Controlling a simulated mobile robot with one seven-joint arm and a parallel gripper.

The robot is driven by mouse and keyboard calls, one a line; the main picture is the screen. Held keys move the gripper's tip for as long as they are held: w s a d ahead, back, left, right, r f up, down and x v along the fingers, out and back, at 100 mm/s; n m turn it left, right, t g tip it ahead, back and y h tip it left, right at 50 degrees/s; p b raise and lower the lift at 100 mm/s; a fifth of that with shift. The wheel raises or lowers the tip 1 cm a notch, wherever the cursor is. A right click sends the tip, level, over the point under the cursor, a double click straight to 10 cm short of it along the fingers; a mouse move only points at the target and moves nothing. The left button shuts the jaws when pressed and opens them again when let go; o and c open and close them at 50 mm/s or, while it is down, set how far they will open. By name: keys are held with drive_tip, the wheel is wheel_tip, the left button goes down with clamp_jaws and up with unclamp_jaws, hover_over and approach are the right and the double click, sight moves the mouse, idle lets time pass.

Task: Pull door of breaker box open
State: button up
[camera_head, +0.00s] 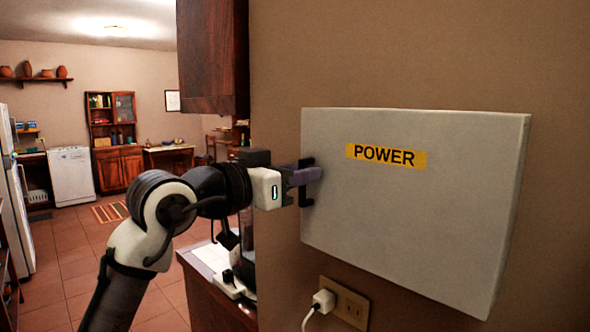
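The breaker box (415,215) is a light grey box on the wall with a yellow POWER label (387,156). Its door looks closed, flat across the front. A dark handle (307,182) sits at the left edge of the door. My gripper (303,178) is at this handle, reaching in from the left. Its fingers overlap the handle in the view. Whether they are shut on it or only around it I cannot tell.
A wall outlet (346,303) with a white plug and cord (322,302) is below the box. A dark wood cabinet (212,57) hangs above my arm. A counter (212,270) stands behind it. Open tiled floor (70,255) lies to the left.

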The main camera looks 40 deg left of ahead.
clamp_jaws()
drive_tip(key=shift+s, duration=0.1)
